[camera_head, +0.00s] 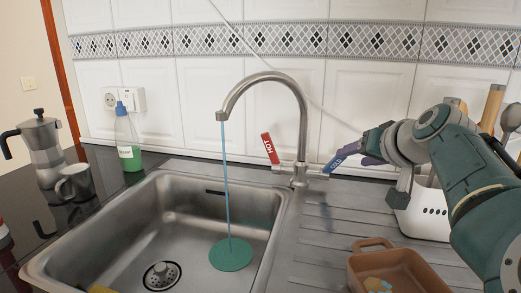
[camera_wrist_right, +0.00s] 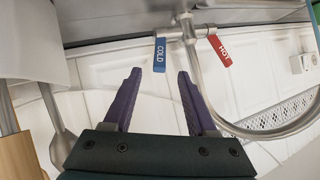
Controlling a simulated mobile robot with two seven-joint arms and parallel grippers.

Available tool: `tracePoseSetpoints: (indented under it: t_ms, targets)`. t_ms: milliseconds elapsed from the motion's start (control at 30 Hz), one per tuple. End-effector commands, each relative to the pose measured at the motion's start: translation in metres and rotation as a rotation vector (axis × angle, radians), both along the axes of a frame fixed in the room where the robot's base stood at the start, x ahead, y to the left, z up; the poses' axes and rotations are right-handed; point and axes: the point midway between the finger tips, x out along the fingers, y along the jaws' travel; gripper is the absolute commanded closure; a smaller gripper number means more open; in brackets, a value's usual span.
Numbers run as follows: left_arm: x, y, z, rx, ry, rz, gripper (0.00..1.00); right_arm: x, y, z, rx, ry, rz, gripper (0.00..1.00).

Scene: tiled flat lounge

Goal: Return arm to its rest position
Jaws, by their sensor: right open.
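My right arm (camera_head: 470,180) reaches in from the right in the head view. Its gripper (camera_head: 367,151) is near the blue COLD lever (camera_head: 338,161) of the tap, and its purple fingers look close to the lever's end. In the right wrist view the gripper (camera_wrist_right: 160,74) is open and empty, with the COLD lever (camera_wrist_right: 160,54) beyond the gap between its fingertips. The red HOT lever (camera_head: 269,148) is on the tap's other side. A thin blue stream (camera_head: 226,185) runs from the spout to a teal disc (camera_head: 231,255) in the sink. My left gripper is out of view.
The steel sink (camera_head: 120,228) lies below the tap (camera_head: 302,130). A brown dish (camera_head: 415,275) sits on the drainboard (camera_head: 325,235), below my arm. A white utensil holder (camera_head: 428,215) stands behind my arm. A green bottle (camera_head: 128,140), mug (camera_head: 75,183) and moka pot (camera_head: 42,150) stand left.

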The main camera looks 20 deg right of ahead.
Motion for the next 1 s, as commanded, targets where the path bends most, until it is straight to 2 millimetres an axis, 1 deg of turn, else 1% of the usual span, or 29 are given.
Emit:
tracePoseSetpoints:
  t_ms: [167, 233, 267, 367, 467, 500, 567, 600, 633, 667, 700, 767, 800, 867, 900, 967, 1000]
  targets:
    - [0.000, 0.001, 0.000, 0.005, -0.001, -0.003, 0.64, 0.000, 0.000, 0.000, -0.001, 0.000, 0.001, 0.43]
    - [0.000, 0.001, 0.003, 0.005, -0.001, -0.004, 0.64, -0.004, -0.001, 0.001, -0.012, 0.011, 0.005, 0.43]
    - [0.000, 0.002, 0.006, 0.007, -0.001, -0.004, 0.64, -0.008, -0.001, 0.002, -0.023, 0.024, 0.011, 0.43]
    - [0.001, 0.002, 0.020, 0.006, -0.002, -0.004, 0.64, -0.030, 0.003, 0.006, -0.090, 0.096, 0.052, 0.43]
    - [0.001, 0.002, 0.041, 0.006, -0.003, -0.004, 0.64, -0.066, 0.020, 0.011, -0.182, 0.218, 0.140, 0.43]
    - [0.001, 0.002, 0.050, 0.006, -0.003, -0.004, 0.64, -0.083, 0.033, 0.013, -0.218, 0.273, 0.187, 0.43]
    - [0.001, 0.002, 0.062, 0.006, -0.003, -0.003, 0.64, -0.111, 0.057, 0.014, -0.259, 0.356, 0.264, 0.43]
    - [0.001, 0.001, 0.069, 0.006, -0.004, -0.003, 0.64, -0.131, 0.074, 0.014, -0.279, 0.407, 0.314, 0.43]
    - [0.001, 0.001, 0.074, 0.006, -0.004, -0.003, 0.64, -0.145, 0.086, 0.014, -0.289, 0.441, 0.351, 0.43]
    - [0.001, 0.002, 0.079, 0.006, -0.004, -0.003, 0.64, -0.158, 0.098, 0.015, -0.296, 0.473, 0.386, 0.43]
    - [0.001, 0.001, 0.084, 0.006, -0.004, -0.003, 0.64, -0.177, 0.114, 0.015, -0.300, 0.511, 0.430, 0.43]
    - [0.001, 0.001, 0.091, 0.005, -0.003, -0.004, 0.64, -0.204, 0.136, 0.017, -0.302, 0.564, 0.491, 0.43]
    - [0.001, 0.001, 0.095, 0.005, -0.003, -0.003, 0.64, -0.221, 0.149, 0.019, -0.298, 0.596, 0.530, 0.43]
    - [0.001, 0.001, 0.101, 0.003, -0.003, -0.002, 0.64, -0.245, 0.167, 0.023, -0.288, 0.636, 0.580, 0.43]
    - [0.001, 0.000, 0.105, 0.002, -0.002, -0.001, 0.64, -0.261, 0.178, 0.026, -0.280, 0.661, 0.612, 0.43]
    - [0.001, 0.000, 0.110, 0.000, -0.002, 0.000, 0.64, -0.284, 0.193, 0.032, -0.263, 0.697, 0.655, 0.43]
    - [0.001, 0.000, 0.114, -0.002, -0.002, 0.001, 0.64, -0.299, 0.203, 0.037, -0.252, 0.720, 0.683, 0.43]
